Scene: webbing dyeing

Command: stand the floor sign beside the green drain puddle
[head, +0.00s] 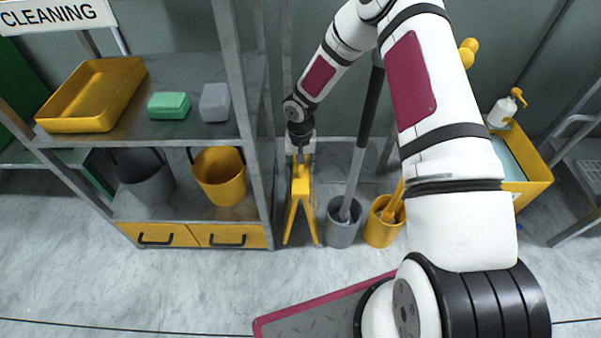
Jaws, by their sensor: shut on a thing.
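The yellow floor sign (292,219) stands upright on the grey floor, in the gap between the shelf unit and the mop holders. It is seen from above, its two panels spread into an A shape. My gripper (301,156) points down at the sign's top edge and is shut on it. My own arm hides much of the right side. I cannot tell whether the sign's feet touch the floor. No green puddle shows in this view.
A metal shelf (215,112) stands close on the left, with a yellow tray (92,92), sponges and buckets. A grey holder (342,232) and a yellow holder (379,233) with long handles stand close on the right. The floor in front (170,290) is clear.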

